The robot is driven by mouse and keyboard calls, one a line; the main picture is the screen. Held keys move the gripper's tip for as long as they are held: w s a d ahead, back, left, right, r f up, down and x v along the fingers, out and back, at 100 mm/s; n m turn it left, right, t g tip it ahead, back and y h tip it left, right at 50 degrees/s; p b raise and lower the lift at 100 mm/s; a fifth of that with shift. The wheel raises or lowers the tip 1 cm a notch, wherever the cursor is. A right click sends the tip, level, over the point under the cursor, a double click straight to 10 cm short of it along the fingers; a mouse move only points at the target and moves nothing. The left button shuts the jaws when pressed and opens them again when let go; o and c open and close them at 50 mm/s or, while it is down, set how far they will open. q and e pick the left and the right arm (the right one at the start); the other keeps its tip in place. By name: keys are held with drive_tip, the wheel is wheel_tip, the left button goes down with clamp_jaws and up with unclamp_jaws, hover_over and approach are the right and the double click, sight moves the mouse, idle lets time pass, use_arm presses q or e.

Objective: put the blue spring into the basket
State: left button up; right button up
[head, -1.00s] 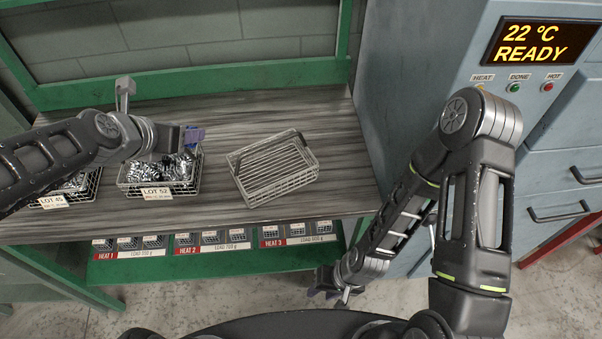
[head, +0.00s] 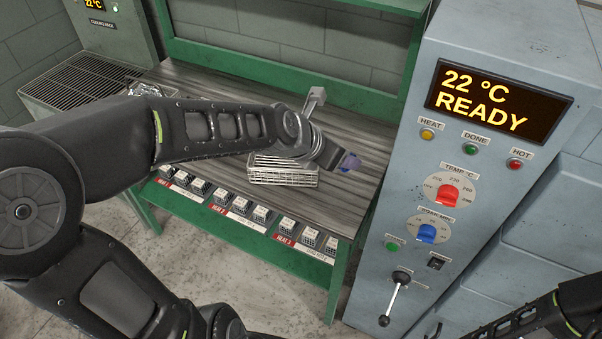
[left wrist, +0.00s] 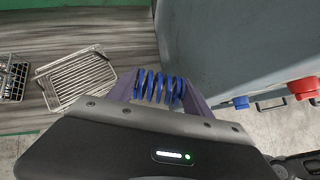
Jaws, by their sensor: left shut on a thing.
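The blue spring (left wrist: 160,87) is between the two purple fingers of my left gripper (head: 350,162) in the left wrist view. The gripper is shut on it. In the head view my left gripper is held above the bench, just right of the empty wire basket (head: 285,178). My left arm and wrist hide the basket's back part in the head view. The basket also shows in the left wrist view (left wrist: 98,68), left of the spring and apart from it. Part of my right arm is at the bottom right of the head view; its gripper is out of view.
The grey oven cabinet (head: 440,40) with knobs and a lever stands close at the right. A green rail (head: 300,70) runs along the back of the wooden bench (head: 360,195). Another basket with metal parts (left wrist: 14,80) is at the left edge of the left wrist view.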

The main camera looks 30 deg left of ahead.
use_arm(q)
drive_tip(key=shift+a, duration=0.15)
drive_tip(key=shift+a+f+b, duration=0.25)
drive_tip(key=shift+f+b, duration=0.05)
drive_tip(key=s+a+f+b, duration=0.2)
drive_tip(key=a+f+b, duration=0.85)
drive_tip(key=a, duration=0.55)
drive_tip(key=s+a+f+b, duration=0.3)
drive_tip(key=s+a+b, duration=0.5)
drive_tip(key=a, duration=0.5)
drive_tip(key=shift+s+a+f+m+h, duration=0.15)
drive_tip(key=shift+f+m+h, duration=0.15)
drive_tip(key=shift+f+m, duration=0.1)
drive_tip(key=w+d+p, duration=0.1)
drive_tip(key=w+d, duration=0.4)
drive_tip(key=w, duration=0.7)
drive_tip(key=shift+w+p, duration=0.3)
drive_tip(key=shift+p, duration=0.05)
